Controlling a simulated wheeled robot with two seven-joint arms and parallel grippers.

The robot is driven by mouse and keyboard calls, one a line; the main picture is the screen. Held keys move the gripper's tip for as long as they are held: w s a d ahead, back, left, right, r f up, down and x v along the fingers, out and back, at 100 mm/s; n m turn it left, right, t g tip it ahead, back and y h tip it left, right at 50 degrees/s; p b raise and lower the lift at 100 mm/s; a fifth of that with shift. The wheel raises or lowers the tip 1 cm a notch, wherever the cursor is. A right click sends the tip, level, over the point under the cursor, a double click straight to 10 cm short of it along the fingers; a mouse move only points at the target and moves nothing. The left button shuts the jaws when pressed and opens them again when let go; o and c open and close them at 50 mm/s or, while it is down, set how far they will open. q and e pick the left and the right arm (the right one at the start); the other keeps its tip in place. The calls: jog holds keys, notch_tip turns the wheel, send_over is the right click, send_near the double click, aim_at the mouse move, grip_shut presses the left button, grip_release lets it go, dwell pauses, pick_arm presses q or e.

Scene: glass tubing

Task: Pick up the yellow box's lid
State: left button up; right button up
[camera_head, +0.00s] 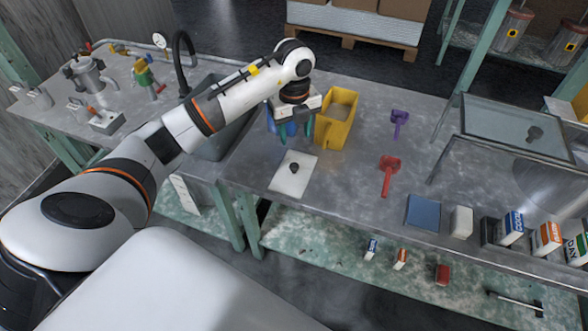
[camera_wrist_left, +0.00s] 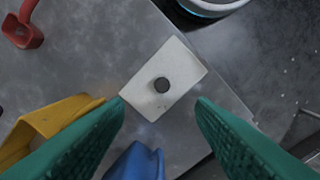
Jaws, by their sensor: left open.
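The lid (camera_head: 284,184) is a flat, pale rectangular plate with a dark round knob (camera_head: 294,168), lying on the metal counter. The yellow box (camera_head: 329,137) stands behind it to the right, open at the top. My left gripper (camera_head: 295,138) is above the counter behind the lid, beside the yellow box, with its green fingers apart and nothing between them. In the left wrist view the lid (camera_wrist_left: 165,98) lies ahead of the fingertips (camera_wrist_left: 160,104), its knob (camera_wrist_left: 162,85) roughly centred between them. The yellow box (camera_wrist_left: 45,118) shows at the left there. My right gripper is out of view.
A blue container (camera_wrist_left: 135,164) stands close by the left gripper, mostly hidden in the head view. A sink (camera_head: 212,140) lies left of the lid. A red scoop (camera_head: 389,168) and a purple scoop (camera_head: 399,121) lie to the right.

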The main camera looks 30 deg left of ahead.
aim_at(294, 165)
pick_arm(q)
notch_tip(294, 165, down, 12)
jog(key=shift+a+r, duration=0.1)
jog(key=shift+a, duration=0.05)
grip_shut()
dwell(0.6)
